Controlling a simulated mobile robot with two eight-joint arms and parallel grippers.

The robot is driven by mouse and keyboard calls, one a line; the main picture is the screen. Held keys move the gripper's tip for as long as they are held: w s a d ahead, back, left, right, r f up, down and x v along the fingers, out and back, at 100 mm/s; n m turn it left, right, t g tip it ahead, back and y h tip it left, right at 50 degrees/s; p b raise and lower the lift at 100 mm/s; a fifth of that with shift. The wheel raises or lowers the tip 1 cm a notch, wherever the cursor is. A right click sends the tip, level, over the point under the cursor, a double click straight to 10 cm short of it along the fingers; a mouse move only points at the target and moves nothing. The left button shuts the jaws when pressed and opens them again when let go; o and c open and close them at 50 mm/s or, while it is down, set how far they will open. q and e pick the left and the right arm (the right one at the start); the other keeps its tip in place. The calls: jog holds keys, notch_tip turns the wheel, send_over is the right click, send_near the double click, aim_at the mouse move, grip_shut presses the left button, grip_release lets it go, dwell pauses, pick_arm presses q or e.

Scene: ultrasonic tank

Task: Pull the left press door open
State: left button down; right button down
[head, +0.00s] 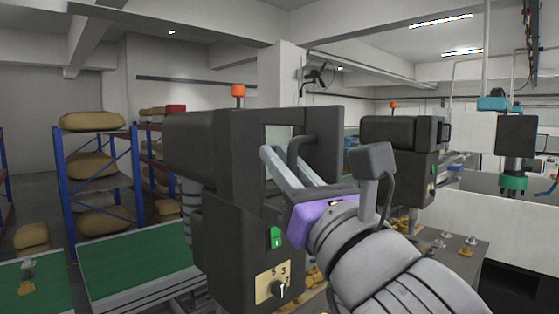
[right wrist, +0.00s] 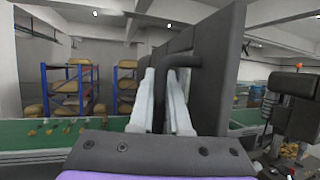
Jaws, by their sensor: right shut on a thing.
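The left press (head: 198,140) is a dark grey machine with an orange lamp on top, standing left of centre in the head view. Its door (head: 325,135) is a dark panel with a black bar handle (head: 294,148). My right gripper (head: 280,158) is shut on the handle, its pale fingers on either side of the bar. In the right wrist view, the handle (right wrist: 192,60) bends out from the door panel (right wrist: 218,75) and runs down between the fingers (right wrist: 162,100). How far the door stands open is unclear. My left gripper is out of view.
A green button (head: 275,237) and a dial plate (head: 273,283) are on the press front below my gripper. A green conveyor (head: 130,255) lies to the left, with blue racks (head: 68,195) of sacks behind. A second press (head: 400,135) stands to the right.

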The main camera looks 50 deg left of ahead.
jog(key=shift+r, duration=0.1)
jog(key=c, duration=1.2)
grip_release()
jog(key=shift+o, duration=0.2)
